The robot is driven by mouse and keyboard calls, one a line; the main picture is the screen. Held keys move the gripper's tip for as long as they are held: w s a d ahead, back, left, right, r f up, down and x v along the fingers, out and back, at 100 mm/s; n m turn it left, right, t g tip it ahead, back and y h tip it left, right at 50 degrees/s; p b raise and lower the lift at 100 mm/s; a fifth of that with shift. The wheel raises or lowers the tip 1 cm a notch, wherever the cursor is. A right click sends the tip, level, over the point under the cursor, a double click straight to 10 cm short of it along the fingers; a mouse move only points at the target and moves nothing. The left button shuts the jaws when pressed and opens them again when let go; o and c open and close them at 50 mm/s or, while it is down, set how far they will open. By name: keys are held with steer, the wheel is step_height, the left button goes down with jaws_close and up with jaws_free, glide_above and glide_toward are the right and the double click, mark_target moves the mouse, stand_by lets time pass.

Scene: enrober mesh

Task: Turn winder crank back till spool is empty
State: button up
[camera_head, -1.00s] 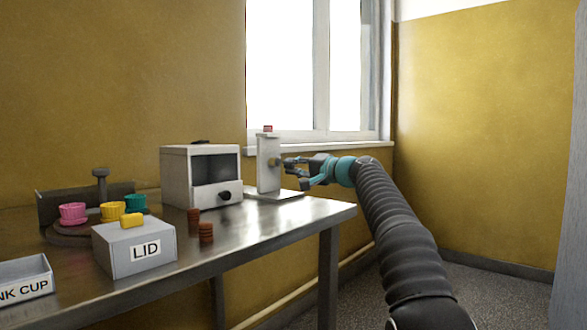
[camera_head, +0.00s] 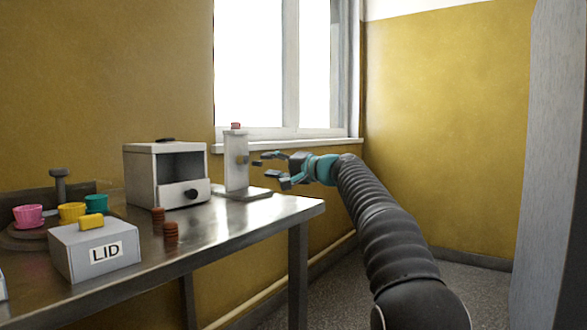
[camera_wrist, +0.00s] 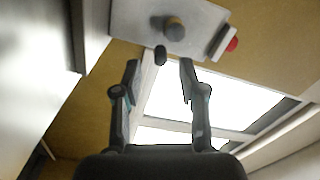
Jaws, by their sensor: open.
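The winder is a white upright post (camera_head: 236,165) on a flat base plate (camera_head: 248,194) at the right end of the table. In the wrist view its white face (camera_wrist: 138,22) shows a round brownish hub (camera_wrist: 173,28) and a small dark crank handle (camera_wrist: 160,55) set off from the hub. My gripper (camera_head: 272,167) is open and empty, just right of the post. In the wrist view the handle lies between and slightly beyond my fingertips (camera_wrist: 160,67), with gaps on both sides. I cannot tell how much is wound on the spool.
A white open-fronted machine (camera_head: 165,178) with a black knob stands left of the winder. Brown disc stacks (camera_head: 171,233), a grey LID box (camera_head: 95,250) with a yellow handle, and coloured cups (camera_head: 72,212) stand farther left. A window is behind; a grey panel (camera_head: 548,170) stands at right.

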steer(key=v, duration=0.8)
steer(key=shift+d, duration=0.1)
